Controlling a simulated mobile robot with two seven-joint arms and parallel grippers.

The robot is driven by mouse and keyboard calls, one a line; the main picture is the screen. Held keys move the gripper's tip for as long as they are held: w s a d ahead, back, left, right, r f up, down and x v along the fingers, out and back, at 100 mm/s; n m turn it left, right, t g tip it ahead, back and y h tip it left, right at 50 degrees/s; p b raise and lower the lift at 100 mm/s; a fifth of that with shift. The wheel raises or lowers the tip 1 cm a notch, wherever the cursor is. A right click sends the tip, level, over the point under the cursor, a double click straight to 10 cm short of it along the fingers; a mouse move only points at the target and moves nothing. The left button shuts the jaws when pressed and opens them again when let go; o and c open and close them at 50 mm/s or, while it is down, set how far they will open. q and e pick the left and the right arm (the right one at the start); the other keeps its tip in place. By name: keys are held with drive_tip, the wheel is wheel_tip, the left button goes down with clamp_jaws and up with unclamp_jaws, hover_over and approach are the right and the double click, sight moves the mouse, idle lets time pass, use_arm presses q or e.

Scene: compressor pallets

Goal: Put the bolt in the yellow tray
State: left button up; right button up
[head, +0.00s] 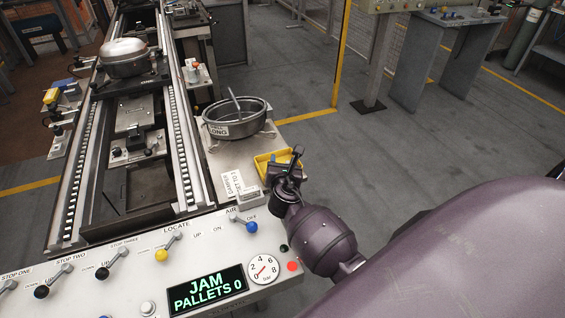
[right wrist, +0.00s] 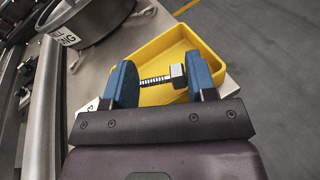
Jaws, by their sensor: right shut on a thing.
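The yellow tray (right wrist: 148,51) is just beyond and below the bolt in this view. I cannot tell the exact height of the bolt over it. In the head view the yellow tray (head: 261,162) sits at the end of the side shelf, partly hidden by my right gripper (head: 288,164). My left gripper is not in view.
A grey round pan labelled LONG (head: 238,122) stands on the shelf behind the tray. A control panel (head: 205,250) with levers, a gauge and a JAM display lies in front. The conveyor (head: 180,130) runs at the left. Open floor lies to the right.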

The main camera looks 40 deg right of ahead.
drive_tip(key=shift+f, duration=0.15)
drive_tip(key=o, duration=0.5)
drive_tip(key=shift+f, duration=0.1)
drive_tip(key=o, duration=0.4)
drive_tip(key=shift+o, duration=0.2)
drive_tip(key=shift+s+r+p, duration=0.15)
drive_tip(key=shift+r+p, duration=0.15)
drive_tip(key=shift+r, duration=0.35)
drive_tip(key=v, duration=1.1)
drive_tip(key=shift+s+a+p, duration=0.3)
drive_tip(key=shift+p, duration=0.05)
